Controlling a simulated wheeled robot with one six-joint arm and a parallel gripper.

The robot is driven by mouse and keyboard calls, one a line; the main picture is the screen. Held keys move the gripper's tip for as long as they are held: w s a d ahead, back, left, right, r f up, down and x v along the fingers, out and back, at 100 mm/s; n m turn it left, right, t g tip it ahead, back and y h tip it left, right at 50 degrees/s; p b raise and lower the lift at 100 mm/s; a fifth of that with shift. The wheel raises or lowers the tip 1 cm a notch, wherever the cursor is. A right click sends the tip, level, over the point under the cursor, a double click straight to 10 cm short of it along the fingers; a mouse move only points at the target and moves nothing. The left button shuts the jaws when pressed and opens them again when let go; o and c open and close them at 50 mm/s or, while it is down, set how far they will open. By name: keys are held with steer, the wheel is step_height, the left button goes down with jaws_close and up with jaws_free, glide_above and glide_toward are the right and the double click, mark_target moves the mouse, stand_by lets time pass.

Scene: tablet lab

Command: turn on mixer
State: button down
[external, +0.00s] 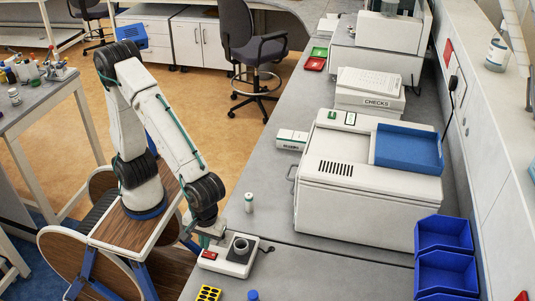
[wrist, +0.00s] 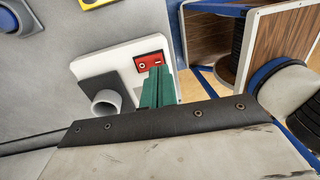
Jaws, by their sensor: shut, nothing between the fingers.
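The mixer (external: 232,268) is a small white box at the table's edge in the external view, with a grey cup (external: 241,246) on top and a red switch panel (external: 209,255) at its left. In the wrist view the mixer (wrist: 112,62) shows the red panel (wrist: 148,63) and the grey cup (wrist: 106,103). My gripper (wrist: 157,72) has green fingers, shut and empty, with the tips right at the red panel's lower edge. Whether they touch it, I cannot tell. In the external view the arm end partly hides my gripper (external: 205,240).
A small white bottle (external: 249,203) stands behind the mixer. A yellow rack (external: 208,293) and a blue cap (external: 253,295) are in front. A large white machine (external: 350,195) and blue bins (external: 444,272) stand to the right. A dark cable lies beside the mixer.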

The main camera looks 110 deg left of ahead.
mark_target(215, 256)
steer(key=shift+s+f, duration=0.1)
steer(key=shift+f, duration=1.1)
steer(key=shift+s+f, duration=0.15)
steer(key=shift+f, duration=0.1)
steer(key=shift+r, duration=0.1)
steer(key=shift+w+r, duration=0.15)
steer(key=shift+w, duration=0.7)
steer(key=shift+r, duration=0.1)
step_height(215, 256, up, 14)
steer(key=w, duration=0.1)
steer(key=shift+w, duration=0.35)
steer(key=shift+s, duration=0.1)
